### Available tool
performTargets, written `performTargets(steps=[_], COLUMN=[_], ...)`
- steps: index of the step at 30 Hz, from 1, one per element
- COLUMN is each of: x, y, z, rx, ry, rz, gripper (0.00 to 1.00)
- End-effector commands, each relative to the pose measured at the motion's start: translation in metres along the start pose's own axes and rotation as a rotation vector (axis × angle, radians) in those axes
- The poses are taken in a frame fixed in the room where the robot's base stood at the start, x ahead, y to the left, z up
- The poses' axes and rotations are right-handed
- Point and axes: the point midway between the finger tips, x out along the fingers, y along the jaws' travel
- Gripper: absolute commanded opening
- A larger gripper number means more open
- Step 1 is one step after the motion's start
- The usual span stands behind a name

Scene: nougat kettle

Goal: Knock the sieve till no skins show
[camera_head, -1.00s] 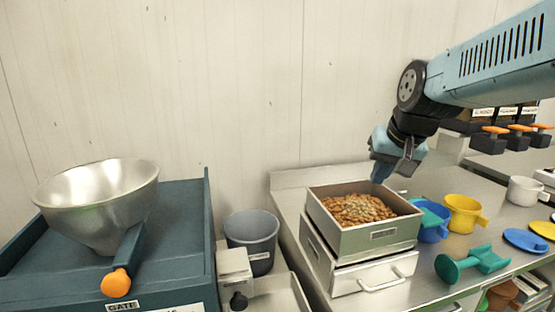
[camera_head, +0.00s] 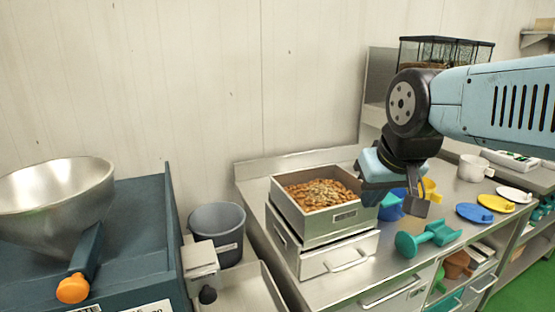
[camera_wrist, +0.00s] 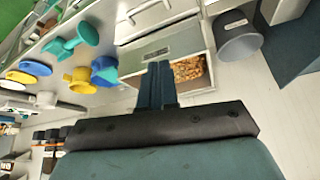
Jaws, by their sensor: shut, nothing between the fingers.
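The sieve is a square grey-walled box (camera_head: 340,222) filled with brown nuts (camera_head: 318,194) and paler bits among them. It sits on a white drawer unit (camera_head: 335,262) on the steel counter. Whether the paler bits are skins, I cannot tell. My gripper (camera_head: 408,205) hangs to the right of the box, near its right wall, apart from it as far as I can see. In the wrist view my gripper (camera_wrist: 158,68) has its fingers together and empty, with the box (camera_wrist: 180,45) and nuts (camera_wrist: 188,68) behind them.
A grey bin (camera_head: 217,222) stands left of the box.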

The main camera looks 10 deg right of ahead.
Motion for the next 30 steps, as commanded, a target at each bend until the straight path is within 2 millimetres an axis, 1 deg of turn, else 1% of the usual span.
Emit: performTargets(steps=[5, 10, 20, 30], x=[0.000, 0.003, 0.019, 0.047], y=[0.001, 0.005, 0.027, 0.058], z=[-0.002, -0.015, -0.064, -0.112], rx=[-0.002, -0.026, -0.122, -0.221], ry=[-0.003, -0.035, -0.155, -0.286], rz=[0.002, 0.015, 0.048, 0.050], gripper=[0.00, 0.00, 0.00, 0.00])
